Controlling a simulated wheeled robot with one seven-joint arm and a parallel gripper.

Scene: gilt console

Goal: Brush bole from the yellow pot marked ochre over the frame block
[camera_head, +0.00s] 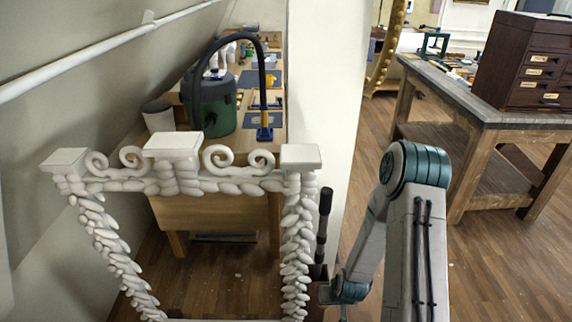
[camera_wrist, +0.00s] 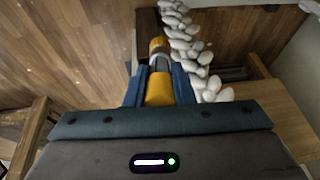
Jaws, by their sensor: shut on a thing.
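A white carved frame (camera_head: 225,184) with scrolls and pebble-like sides stands upright in the head view's left half. Its side (camera_wrist: 183,40) also shows in the wrist view, just right of my fingers. My gripper (camera_wrist: 160,88) is shut on a yellow cylindrical thing (camera_wrist: 159,92) with a pale band; I cannot tell whether it is a brush. In the head view my arm reaches down beside the frame's right side, and the fingers are not clear there. I cannot make out a yellow pot marked ochre or any label reading so.
A wooden bench (camera_head: 215,212) behind the frame holds a green canister with a black hose (camera_head: 215,105). A dark upright rod (camera_head: 324,215) stands close to the frame's right side. A grey-topped table (camera_head: 470,105) with a drawer cabinet (camera_head: 530,62) is at right. Wood floor lies open between.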

